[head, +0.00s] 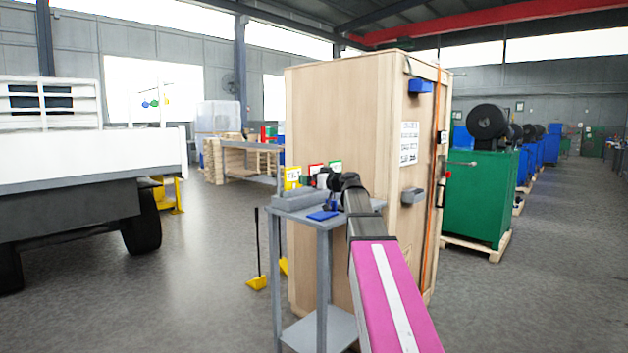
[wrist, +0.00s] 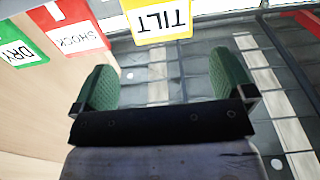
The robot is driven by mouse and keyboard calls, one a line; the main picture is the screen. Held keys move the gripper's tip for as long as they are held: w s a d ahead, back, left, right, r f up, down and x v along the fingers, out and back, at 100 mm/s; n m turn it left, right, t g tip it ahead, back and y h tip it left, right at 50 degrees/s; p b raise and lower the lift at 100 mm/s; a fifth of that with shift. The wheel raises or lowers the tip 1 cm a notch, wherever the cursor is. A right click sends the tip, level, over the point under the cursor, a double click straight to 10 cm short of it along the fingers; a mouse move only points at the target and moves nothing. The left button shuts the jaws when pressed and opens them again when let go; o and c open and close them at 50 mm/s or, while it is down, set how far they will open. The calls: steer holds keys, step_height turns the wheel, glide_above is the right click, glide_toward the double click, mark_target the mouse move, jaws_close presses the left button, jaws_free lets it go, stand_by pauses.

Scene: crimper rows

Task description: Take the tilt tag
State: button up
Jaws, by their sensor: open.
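The tilt tag (wrist: 158,18) is a yellow-edged card with a white face and the word TILT, which reads upside down at the top of the wrist view. It also shows as the yellow tag (head: 292,178) at the left of the row in the head view. My gripper (wrist: 165,72) is open, with its two green pads wide apart and nothing between them. The tag lies beyond the fingertips, roughly in line with the gap, and is not touched. In the head view my dark wrist partly covers the tag row.
The red SHOCK tag (wrist: 75,32) and green DRY tag (wrist: 22,50) are beside the tilt tag. A grey stand (head: 323,268) bears a blue item (head: 322,215). A tall wooden crate (head: 345,110) rises close behind. Open floor (head: 205,270) lies left of the stand.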

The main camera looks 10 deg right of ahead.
mark_target(294, 174)
steer(key=shift+x, duration=4.95)
steer(key=c, duration=0.7)
steer(key=shift+r, duration=3)
steer(key=shift+c, duration=0.2)
